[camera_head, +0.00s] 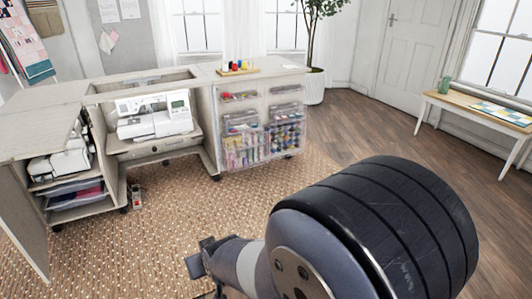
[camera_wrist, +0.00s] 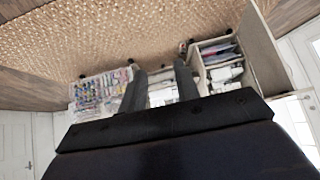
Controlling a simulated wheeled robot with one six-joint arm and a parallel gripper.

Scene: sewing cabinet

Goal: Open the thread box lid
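Clear boxes of colourful thread and notions (camera_head: 285,137) hang on the front of the sewing cabinet's right panel, in two columns. I cannot tell which is the thread box, and no lid can be made out as open. The boxes also show in the wrist view (camera_wrist: 100,88), upside down at left. My gripper (camera_wrist: 160,82) shows two dark fingers apart with nothing between them. In the head view my gripper (camera_head: 203,259) is low over the rug, in front of the cabinet and well apart from the boxes.
The cabinet (camera_head: 190,76) holds a white sewing machine (camera_head: 155,115). Its left door (camera_head: 25,215) stands open. A spool rack (camera_head: 238,69) sits on top. A bench (camera_head: 470,106) stands at right, a potted plant (camera_head: 314,87) behind. The woven rug (camera_head: 175,225) before the cabinet is mostly clear.

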